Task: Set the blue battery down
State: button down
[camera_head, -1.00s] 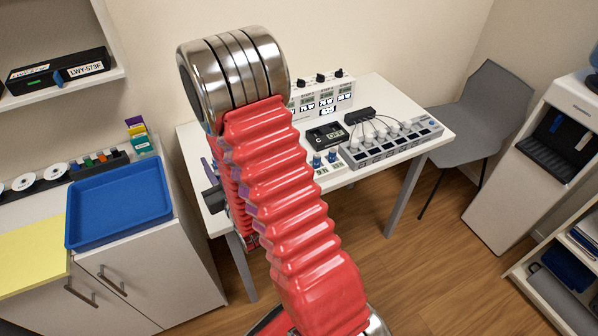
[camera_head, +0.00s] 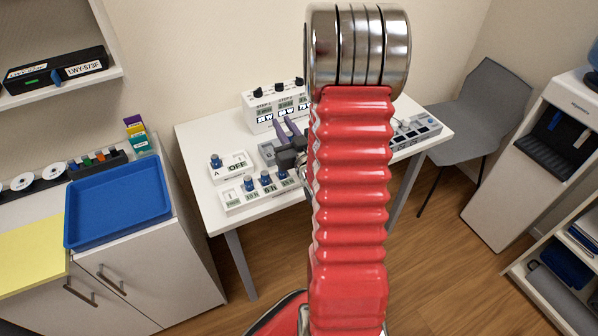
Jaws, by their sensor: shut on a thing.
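My gripper (camera_head: 286,128) has purple fingers. It is over the white table (camera_head: 195,143), just left of my red arm and in front of the white box with black knobs. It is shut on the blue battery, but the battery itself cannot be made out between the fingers. A grey unit (camera_head: 267,150) lies below and beside the fingers. I cannot tell the height of the fingers above it. My arm hides the middle of the table.
A white panel with several blue knobs (camera_head: 232,198) and a smaller one marked OFF (camera_head: 236,167) are at the table's left front. The white box (camera_head: 262,101) stands at the back. A slotted grey unit (camera_head: 418,128) is right of my arm. A blue tray (camera_head: 118,205) is on the left cabinet.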

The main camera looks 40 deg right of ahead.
jog(key=n+y, duration=0.1)
jog(key=s+n+y, duration=0.1)
jog(key=y, duration=0.1)
jog(key=s+n+t+y, duration=0.1)
jog(key=shift+d+y, duration=0.3)
jog(key=shift+d, duration=0.1)
jog(key=shift+f, duration=0.15)
jog(key=shift+f, duration=2.85)
jog(key=shift+f, duration=1.85)
jog(key=shift+f, duration=0.2)
